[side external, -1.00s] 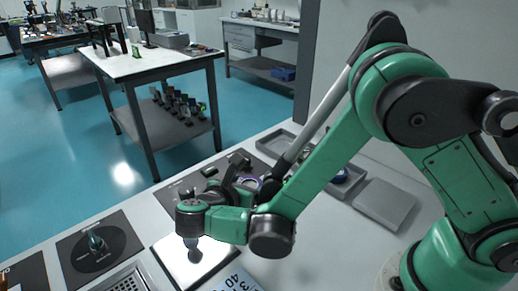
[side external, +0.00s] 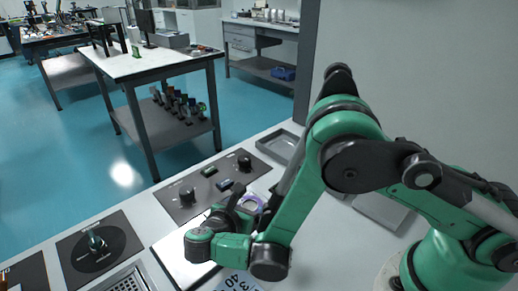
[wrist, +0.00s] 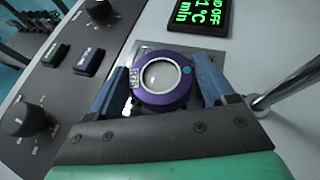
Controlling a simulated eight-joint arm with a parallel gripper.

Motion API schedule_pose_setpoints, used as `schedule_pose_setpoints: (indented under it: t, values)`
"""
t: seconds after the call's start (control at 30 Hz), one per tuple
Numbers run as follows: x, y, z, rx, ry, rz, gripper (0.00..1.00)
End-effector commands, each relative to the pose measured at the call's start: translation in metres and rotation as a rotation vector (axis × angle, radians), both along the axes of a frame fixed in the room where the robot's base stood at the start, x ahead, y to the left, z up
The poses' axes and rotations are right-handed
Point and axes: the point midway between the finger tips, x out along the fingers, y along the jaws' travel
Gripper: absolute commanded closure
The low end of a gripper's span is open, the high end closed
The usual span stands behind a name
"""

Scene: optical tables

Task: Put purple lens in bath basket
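The purple lens (wrist: 162,80) is a round clear glass in a purple ring mount with a pale label on its left side and a teal dot. A slotted metal grid (side external: 126,280), possibly the bath basket, shows at the lower edge; I cannot tell for sure.
A black panel with knobs (side external: 188,194) and switches lies beyond my gripper. A black dial plate (side external: 100,246) is at the left. A green-lettered display (wrist: 200,16) is at the wrist view's top. Grey trays (side external: 282,146) stand at the back.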

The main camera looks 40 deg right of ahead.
Motion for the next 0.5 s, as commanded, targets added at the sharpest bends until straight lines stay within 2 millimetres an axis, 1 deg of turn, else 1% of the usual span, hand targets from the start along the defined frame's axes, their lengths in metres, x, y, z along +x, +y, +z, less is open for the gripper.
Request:
schedule_pose_setpoints:
  t: [0.03, 0.07, 0.37, 0.5]
  values:
    - [0.000, 0.000, 0.000, 0.000, 0.000, 0.000, 0.07]
    - [0.000, 0.000, 0.000, 0.000, 0.000, 0.000, 0.00]
    - [0.000, 0.000, 0.003, 0.000, 0.000, 0.000, 0.00]
    - [-0.007, 0.018, 0.013, 0.001, 0.001, 0.006, 0.00]
